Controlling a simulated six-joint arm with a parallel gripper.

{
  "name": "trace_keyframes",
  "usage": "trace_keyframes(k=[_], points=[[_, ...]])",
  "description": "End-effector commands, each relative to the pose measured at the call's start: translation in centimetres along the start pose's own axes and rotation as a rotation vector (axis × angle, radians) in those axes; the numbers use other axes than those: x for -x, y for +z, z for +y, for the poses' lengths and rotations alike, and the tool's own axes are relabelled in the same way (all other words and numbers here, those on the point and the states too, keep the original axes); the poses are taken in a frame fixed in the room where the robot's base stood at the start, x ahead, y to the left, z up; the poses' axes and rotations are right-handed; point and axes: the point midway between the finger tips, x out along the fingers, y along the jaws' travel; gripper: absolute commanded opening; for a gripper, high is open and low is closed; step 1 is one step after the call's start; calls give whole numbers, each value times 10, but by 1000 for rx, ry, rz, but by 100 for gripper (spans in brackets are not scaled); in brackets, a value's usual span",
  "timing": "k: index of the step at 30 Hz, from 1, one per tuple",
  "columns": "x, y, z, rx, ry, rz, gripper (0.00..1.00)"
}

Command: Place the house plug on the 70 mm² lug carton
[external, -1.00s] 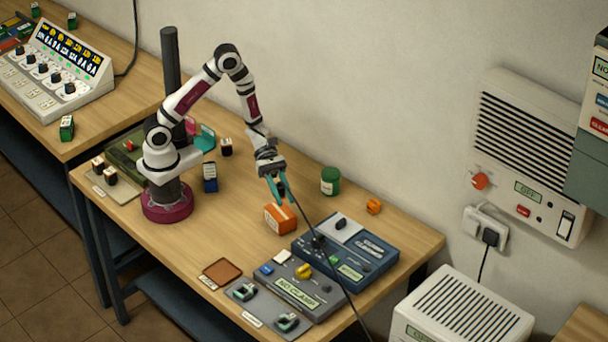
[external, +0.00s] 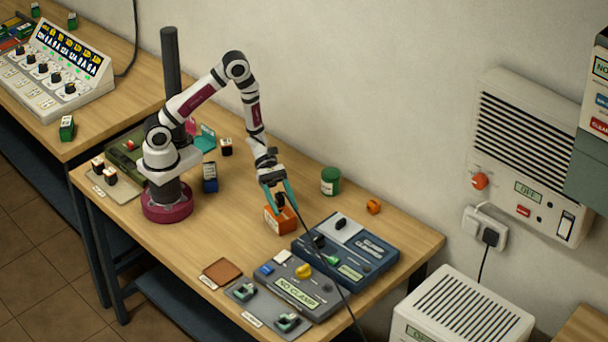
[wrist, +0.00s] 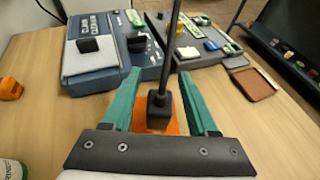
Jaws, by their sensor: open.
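The house plug (wrist: 158,106) is a black block with a dark cable rising from it. It stands upright over the orange lug carton (external: 279,221) and seems to rest on its top; the contact line is not clear. The carton's label is too small to read. In the wrist view the carton's orange top (wrist: 173,128) shows around the plug. My gripper (external: 282,204) has its teal fingers spread either side of the plug, with gaps visible between fingers and plug in the wrist view (wrist: 161,76).
A blue charger unit (external: 345,252) and a grey panel (external: 300,288) lie just in front of the carton. The cable runs over them. A green tin (external: 330,181) and a small orange object (external: 373,206) stand behind to the right. Bare tabletop lies left of the carton.

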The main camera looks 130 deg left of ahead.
Motion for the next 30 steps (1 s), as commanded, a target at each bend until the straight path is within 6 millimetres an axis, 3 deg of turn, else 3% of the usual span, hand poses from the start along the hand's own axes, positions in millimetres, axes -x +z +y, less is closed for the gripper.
trace_keyframes(k=[15,23,26,29,30], points=[[107,1,1,-2,4,-1,59],[120,2,-1,-6,-7,2,59],[106,21,-24,-140,-127,33,59],[86,58,-97,-534,-472,99,59],[85,69,-133,-747,-651,121,59]])
